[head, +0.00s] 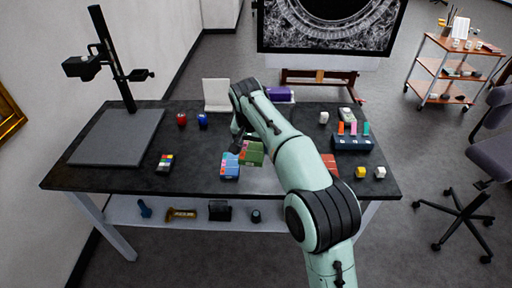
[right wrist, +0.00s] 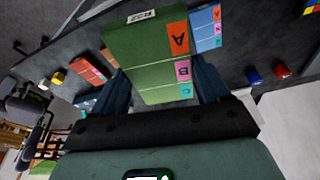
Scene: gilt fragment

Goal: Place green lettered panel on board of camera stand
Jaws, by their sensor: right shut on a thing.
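The green lettered panel (right wrist: 148,43), with orange, pink and teal tabs marked A, B and C, is between the fingers of my right gripper (right wrist: 163,90), which is shut on it. In the head view the green panel (head: 251,153) shows near the table's middle, beside the blue lettered panel (head: 230,166). My right gripper (head: 240,143) is partly hidden there by my arm. The camera stand has a flat grey board (head: 118,137) at the table's left, with a black column (head: 112,60) and a camera (head: 82,67). The board is bare. My left gripper is not in view.
A color chart (head: 165,162) lies right of the board. A red object (head: 182,119) and a blue object (head: 203,120) stand behind it. A white upright card (head: 217,94) is at the back. A red panel (head: 329,164) and a dark holder (head: 352,142) stand at right.

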